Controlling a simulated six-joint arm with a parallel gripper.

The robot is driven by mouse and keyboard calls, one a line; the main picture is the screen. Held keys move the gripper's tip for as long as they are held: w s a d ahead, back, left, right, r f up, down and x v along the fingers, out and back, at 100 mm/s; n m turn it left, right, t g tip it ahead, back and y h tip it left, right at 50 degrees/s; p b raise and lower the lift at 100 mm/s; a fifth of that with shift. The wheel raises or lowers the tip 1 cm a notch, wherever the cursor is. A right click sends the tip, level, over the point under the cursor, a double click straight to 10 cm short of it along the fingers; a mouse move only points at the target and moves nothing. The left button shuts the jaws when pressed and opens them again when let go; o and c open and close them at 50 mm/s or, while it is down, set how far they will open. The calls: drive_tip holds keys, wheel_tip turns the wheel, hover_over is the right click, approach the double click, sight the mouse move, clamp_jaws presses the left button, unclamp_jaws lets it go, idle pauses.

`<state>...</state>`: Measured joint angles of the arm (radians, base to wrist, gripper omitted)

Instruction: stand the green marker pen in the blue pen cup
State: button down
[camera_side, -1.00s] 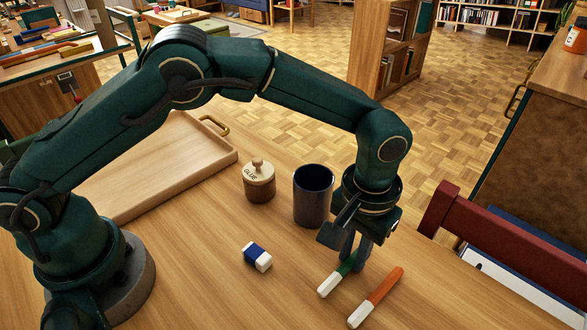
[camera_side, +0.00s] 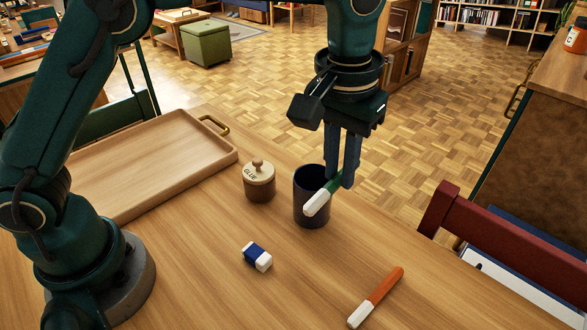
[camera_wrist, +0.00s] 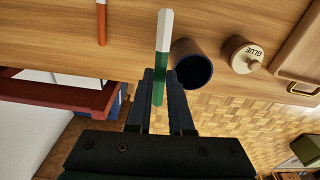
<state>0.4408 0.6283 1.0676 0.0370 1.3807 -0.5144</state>
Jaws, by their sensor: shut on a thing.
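The green marker pen (camera_side: 321,196) has a green body and a white end. My gripper (camera_side: 343,183) is shut on its green part and holds it above the table. In the side view the pen is tilted, white end toward the lower left, and covers part of the cup. It also shows between the fingers in the wrist view (camera_wrist: 163,50).
A glue pot (camera_side: 259,182) stands left of the cup. A white and blue eraser (camera_side: 257,256) and an orange marker (camera_side: 375,297) lie on the table in front. A wooden tray (camera_side: 150,165) is at the back left. A red chair back (camera_side: 500,238) is at the right.

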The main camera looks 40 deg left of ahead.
drive_tip(key=s+a+r+n+t+y, duration=0.1)
drive_tip(key=s+a+n+t+y, duration=0.15)
drive_tip(key=a, duration=0.55)
drive_tip(key=s+a+r+n+t+y, duration=0.1)
drive_tip(key=s+a+n+t+y, duration=0.1)
drive_tip(key=a+n+y, duration=0.35)
drive_tip(key=s+a+r+n+t+y, duration=0.1)
drive_tip(key=s+a+r+t, duration=0.1)
drive_tip(key=a, duration=0.8)
drive_tip(key=w+d+r+n+y, duration=0.2)
drive_tip(key=w+d+r+y, duration=0.15)
drive_tip(key=w+d, duration=0.3)
drive_tip(key=d+r+m+t, duration=0.1)
drive_tip(key=d+m+t, duration=0.45)
drive_tip(key=d, duration=0.85)
wheel_tip(320, 180, down, 11)
drive_tip(key=n+t, duration=0.1)
drive_tip(key=shift+w+n+h, duration=0.35)
drive_tip(key=shift+h, duration=0.1)
